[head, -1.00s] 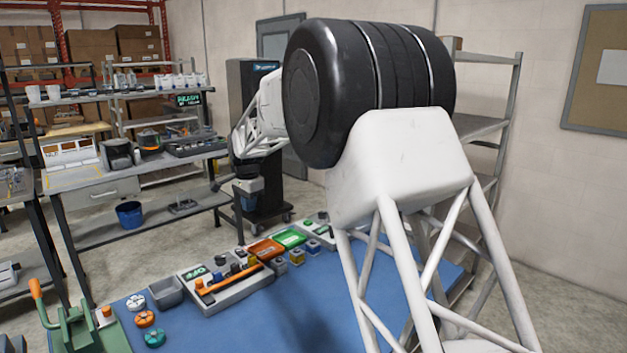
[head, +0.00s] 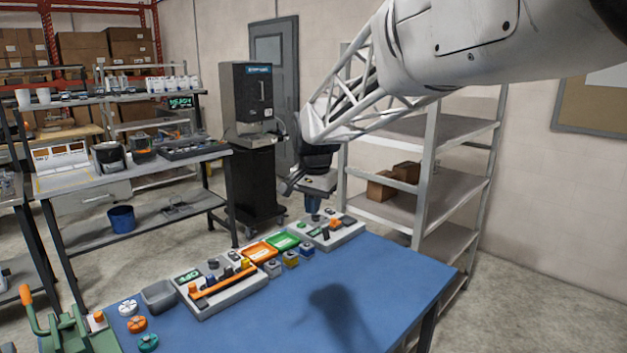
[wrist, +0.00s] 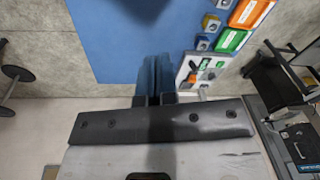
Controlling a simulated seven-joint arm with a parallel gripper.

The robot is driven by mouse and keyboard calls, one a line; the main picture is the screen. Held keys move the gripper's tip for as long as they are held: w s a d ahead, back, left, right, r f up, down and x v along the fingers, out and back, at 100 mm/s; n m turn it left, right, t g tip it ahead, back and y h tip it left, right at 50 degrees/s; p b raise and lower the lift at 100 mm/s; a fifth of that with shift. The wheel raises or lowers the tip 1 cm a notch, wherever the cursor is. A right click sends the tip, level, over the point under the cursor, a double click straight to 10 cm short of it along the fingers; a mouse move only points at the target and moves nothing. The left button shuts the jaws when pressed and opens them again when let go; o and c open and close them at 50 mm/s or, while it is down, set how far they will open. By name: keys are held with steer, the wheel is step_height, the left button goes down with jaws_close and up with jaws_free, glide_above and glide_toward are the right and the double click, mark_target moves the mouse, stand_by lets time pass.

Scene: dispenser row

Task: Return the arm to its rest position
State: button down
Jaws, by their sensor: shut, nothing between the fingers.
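My arm reaches in from the upper right of the head view. My gripper (head: 312,206) points down above the back edge of the blue table (head: 385,275), over the grey panel at its far right end. In the wrist view the gripper's two fingers (wrist: 155,78) are together with nothing between them. The blue table (wrist: 110,35) lies below them, with the panel just right of the fingertips. Part of my arm runs out of the head view.
A metal shelf rack (head: 428,180) with cardboard boxes stands behind and right of my gripper. A black dispenser machine (head: 253,95) stands behind it to the left. Orange (head: 258,251) and green (head: 284,241) trays line the table's back edge. The table's front right is clear.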

steer(key=s+d+n, duration=0.1)
steer(key=s+d, duration=0.5)
steer(key=s, duration=0.3)
steer(key=s+d+n, duration=0.1)
steer(key=s+d, duration=0.5)
steer(key=s, duration=0.4)
steer(key=s+d+f+n, duration=0.1)
steer(key=s+d+f, duration=0.2)
steer(key=s, duration=0.6)
steer(key=s+d+f+n+t, duration=0.1)
steer(key=s+d+f+n, duration=0.1)
steer(key=s, duration=0.8)
step_height(320, 180, down, 3)
steer(key=shift+d+r+h, duration=0.1)
steer(key=shift+d+h, duration=0.2)
steer(key=shift+d, duration=0.5)
